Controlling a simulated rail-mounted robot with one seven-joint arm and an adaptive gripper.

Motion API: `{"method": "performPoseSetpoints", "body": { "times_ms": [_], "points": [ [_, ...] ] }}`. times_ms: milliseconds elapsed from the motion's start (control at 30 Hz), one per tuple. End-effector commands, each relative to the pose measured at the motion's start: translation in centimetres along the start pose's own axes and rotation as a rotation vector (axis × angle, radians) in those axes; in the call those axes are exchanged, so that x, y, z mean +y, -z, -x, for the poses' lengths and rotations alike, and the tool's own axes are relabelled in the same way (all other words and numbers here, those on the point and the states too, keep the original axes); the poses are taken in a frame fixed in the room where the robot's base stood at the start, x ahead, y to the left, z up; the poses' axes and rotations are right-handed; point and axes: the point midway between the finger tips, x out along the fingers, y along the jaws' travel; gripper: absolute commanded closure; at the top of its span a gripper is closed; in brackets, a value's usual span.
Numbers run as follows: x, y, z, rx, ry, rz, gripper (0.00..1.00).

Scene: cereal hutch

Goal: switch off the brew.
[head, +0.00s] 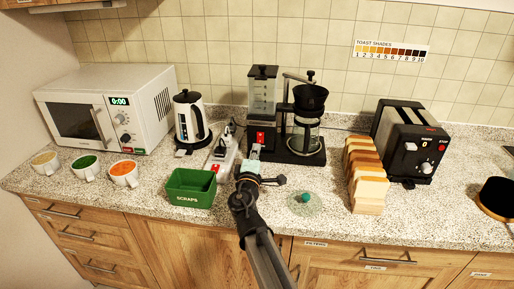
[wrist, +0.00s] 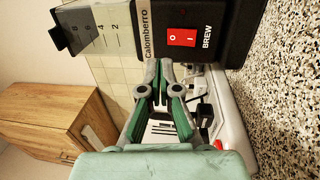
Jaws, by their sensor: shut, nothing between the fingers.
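The coffee maker (head: 263,95) stands at the back of the counter, with a glass carafe (head: 302,135) on its right side. Its red brew switch (head: 260,137) is low on the front of the dark tower. In the wrist view the red rocker switch (wrist: 181,37), marked O and I, sits beside the word BREW; I cannot tell which side is pressed. My gripper (head: 254,152) is shut and empty, just in front of the tower and below the switch. In the wrist view its fingertips (wrist: 159,66) point at the tower's front, apparently short of the switch.
A power strip (head: 222,155) lies left of my gripper, by a green scraps bin (head: 190,188). A kettle (head: 190,118) and microwave (head: 108,108) stand further left. A bread rack (head: 366,175) and toaster (head: 412,140) stand right. Counter is clear around the small glass dish (head: 305,208).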

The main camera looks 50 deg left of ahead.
Motion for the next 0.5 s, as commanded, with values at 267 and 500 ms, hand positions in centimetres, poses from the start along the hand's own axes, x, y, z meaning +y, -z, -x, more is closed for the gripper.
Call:
{"method": "performPoseSetpoints", "body": {
  "times_ms": [267,500],
  "points": [
    [1.0,-0.1,4.6,0.001,0.0,0.0,1.0],
    [1.4,0.0,5.6,0.001,0.0,0.001,1.0]
  ]
}}
